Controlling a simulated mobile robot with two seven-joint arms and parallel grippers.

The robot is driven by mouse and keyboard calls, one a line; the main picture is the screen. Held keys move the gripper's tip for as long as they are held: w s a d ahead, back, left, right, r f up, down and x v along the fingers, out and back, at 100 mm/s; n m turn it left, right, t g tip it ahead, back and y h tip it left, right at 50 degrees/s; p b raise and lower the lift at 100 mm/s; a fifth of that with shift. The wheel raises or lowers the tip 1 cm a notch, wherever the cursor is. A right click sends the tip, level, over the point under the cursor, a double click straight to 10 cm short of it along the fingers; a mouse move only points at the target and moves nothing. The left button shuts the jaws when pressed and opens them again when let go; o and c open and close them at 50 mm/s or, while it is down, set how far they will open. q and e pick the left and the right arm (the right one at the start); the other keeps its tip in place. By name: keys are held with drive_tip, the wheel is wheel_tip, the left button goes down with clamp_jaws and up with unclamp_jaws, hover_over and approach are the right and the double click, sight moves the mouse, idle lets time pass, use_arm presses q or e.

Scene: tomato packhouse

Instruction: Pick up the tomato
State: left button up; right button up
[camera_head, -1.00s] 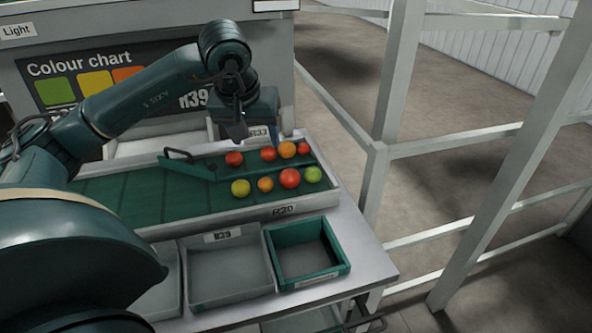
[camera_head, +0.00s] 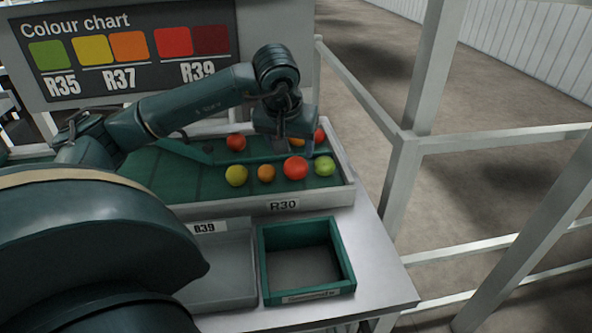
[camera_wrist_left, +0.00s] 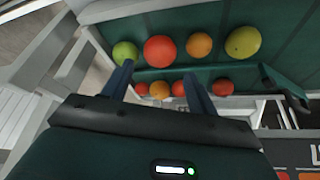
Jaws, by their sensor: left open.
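Several tomatoes lie in two rows on the green belt. In the head view the front row has a yellow tomato (camera_head: 236,176), an orange tomato (camera_head: 266,173), a large red tomato (camera_head: 295,168) and a green tomato (camera_head: 325,166). A red tomato (camera_head: 236,142) lies in the back row, where other tomatoes are partly hidden behind my gripper. My left gripper (camera_head: 297,150) is open and empty above the right part of the back row. In the left wrist view, its fingers (camera_wrist_left: 158,80) straddle a back-row orange tomato (camera_wrist_left: 159,90) and a red one (camera_wrist_left: 179,88); contact cannot be told.
The belt's grey side wall (camera_head: 240,205) runs along the front. A green-rimmed crate (camera_head: 348,275) and a grey crate (camera_head: 210,300) stand before it. White railings (camera_head: 403,180) stand to the right.

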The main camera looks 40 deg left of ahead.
sight(294, 163)
use_arm(q)
drive_tip(key=x, duration=0.8)
drive_tip(key=shift+w+a+f+p, duration=0.1)
drive_tip(key=shift+w+f+p, duration=0.05)
drive_tip(key=shift+f+p, duration=0.2)
drive_tip(key=shift+c, duration=0.6)
drive_tip(key=shift+r, duration=0.1)
drive_tip(key=shift+c, duration=1.3)
